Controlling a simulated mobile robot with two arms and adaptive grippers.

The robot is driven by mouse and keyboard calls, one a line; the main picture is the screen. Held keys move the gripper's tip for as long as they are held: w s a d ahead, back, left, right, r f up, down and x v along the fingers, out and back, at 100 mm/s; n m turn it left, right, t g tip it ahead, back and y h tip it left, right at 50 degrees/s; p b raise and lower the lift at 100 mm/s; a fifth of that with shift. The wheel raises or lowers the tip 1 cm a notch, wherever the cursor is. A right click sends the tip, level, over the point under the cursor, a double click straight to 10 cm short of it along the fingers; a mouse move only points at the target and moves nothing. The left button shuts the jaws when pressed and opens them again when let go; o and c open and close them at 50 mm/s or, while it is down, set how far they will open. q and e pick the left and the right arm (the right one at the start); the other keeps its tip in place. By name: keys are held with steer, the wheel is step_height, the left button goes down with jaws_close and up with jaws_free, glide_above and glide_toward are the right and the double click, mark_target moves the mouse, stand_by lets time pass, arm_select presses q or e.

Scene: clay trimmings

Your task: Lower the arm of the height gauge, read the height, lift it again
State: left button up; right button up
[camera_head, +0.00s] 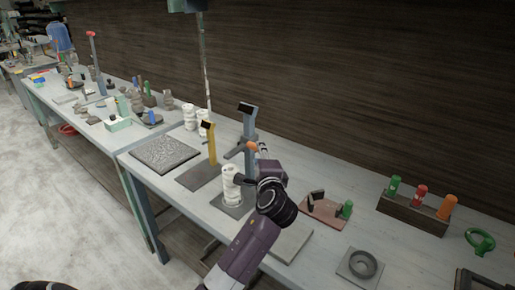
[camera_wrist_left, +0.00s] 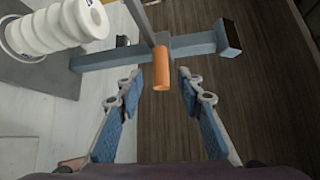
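The height gauge has a blue-grey post (camera_head: 249,126) with a dark display on top; it also shows in the wrist view (camera_wrist_left: 195,45). Its orange handle (camera_wrist_left: 161,70) lies between my left gripper's fingertips, and also shows in the head view (camera_head: 252,146). My left gripper (camera_wrist_left: 159,84) is open, with a blue-padded finger on each side of the handle and gaps visible. A white ridged stack (camera_head: 230,185) stands on a grey plate, partly behind my left arm; it also shows in the wrist view (camera_wrist_left: 60,27). The display's reading is not legible. My right gripper is not in view.
A yellow gauge (camera_head: 212,147) stands left of the blue-grey one, near a textured slab (camera_head: 165,153). To the right are a reddish board (camera_head: 325,211), a grey ring on a plate (camera_head: 347,268) and a rack with coloured cylinders (camera_head: 412,210). A wooden wall rises behind.

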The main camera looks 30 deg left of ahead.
arm_select(q)
steer(key=shift+p+x, duration=0.35)
steer(key=shift+x, duration=2.2)
steer(key=shift+c, duration=0.3)
jaws_close()
